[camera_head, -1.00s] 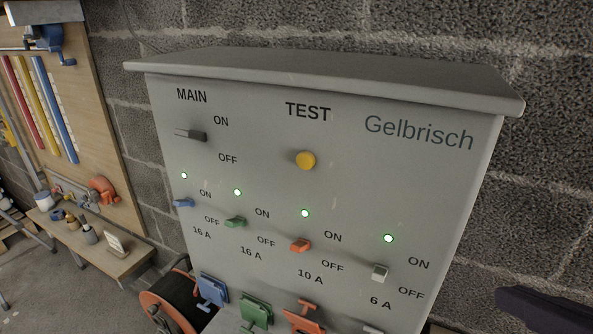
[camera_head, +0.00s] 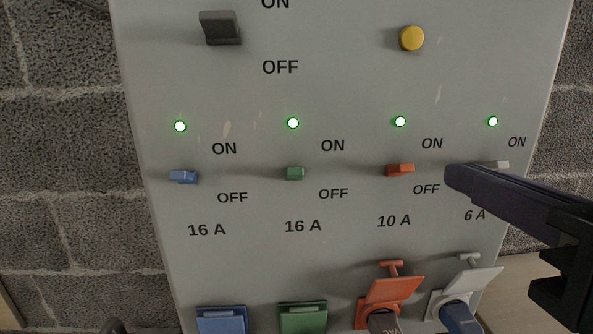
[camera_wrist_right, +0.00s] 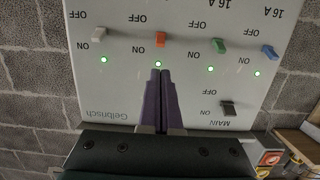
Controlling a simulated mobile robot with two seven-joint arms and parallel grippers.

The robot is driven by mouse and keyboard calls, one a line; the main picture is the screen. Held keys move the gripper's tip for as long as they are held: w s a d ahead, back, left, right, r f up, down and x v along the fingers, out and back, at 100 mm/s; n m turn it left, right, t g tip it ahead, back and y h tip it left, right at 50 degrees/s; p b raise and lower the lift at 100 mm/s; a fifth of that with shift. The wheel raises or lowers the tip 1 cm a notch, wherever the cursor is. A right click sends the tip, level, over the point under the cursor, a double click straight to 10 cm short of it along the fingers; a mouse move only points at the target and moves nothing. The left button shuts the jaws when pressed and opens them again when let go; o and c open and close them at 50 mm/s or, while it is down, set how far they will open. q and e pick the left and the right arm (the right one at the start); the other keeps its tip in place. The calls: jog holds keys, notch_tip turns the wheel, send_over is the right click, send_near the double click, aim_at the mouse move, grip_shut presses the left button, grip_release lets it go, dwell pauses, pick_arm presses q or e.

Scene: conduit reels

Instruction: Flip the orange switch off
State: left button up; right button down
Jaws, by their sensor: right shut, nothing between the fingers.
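The orange switch (camera_head: 400,169) is on the grey panel, third in the row of small switches, between its ON and OFF labels. The green lamp (camera_head: 400,121) above it is lit. My right gripper (camera_head: 452,176) comes in from the right with its fingers together and empty. Its tip is just right of the orange switch in the head view and overlaps the white switch's lower side. In the upside-down right wrist view the orange switch (camera_wrist_right: 160,38) lies straight beyond the fingertips (camera_wrist_right: 160,71), with no contact visible. My left gripper is out of view.
Blue (camera_head: 184,176), green (camera_head: 294,173) and white (camera_head: 497,164) switches flank the orange one, each with a lit lamp. A dark main switch (camera_head: 220,28) and yellow button (camera_head: 412,38) are above. Plugs and coloured socket covers, including an orange one (camera_head: 392,292), project below.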

aim_at(401, 169)
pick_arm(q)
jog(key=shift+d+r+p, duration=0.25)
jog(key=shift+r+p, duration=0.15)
pick_arm(e)
jog(key=w, duration=0.3)
jog(key=w+f, duration=0.1)
jog(key=w, duration=0.6)
jog(key=shift+a+f, duration=0.1)
jog(key=shift+f, duration=0.15)
